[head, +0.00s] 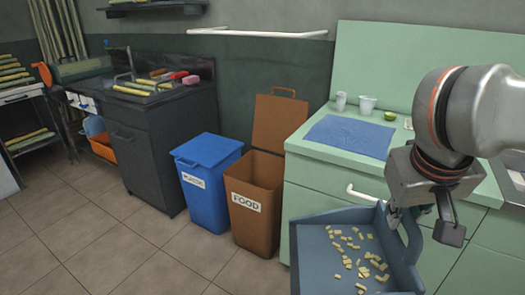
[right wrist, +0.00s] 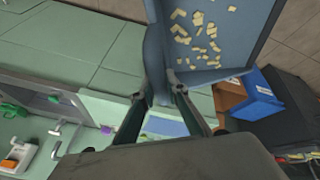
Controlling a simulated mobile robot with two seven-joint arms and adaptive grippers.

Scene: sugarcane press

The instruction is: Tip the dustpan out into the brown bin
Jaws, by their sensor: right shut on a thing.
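My right gripper (head: 424,214) is shut on the handle of the blue-grey dustpan (head: 313,248) at the lower right of the head view. The dustpan lies roughly level and holds many pale yellow scraps (head: 358,262). In the right wrist view the fingers (right wrist: 172,82) close on the dustpan's handle side (right wrist: 156,50), with the scraps (right wrist: 196,32) in the pan. The brown bin (head: 255,216), labelled FOOD, stands on the floor left of and beyond the dustpan, its lid (head: 279,122) raised. The dustpan is apart from the bin. My left gripper is not in view.
A blue bin (head: 208,185) with a shut lid stands left of the brown bin. The green counter (head: 310,190) is right of it, with a blue cloth (head: 348,136), cups (head: 366,105) and a lime half. A dark sink cabinet (head: 145,150) is further left. Tiled floor in front is clear.

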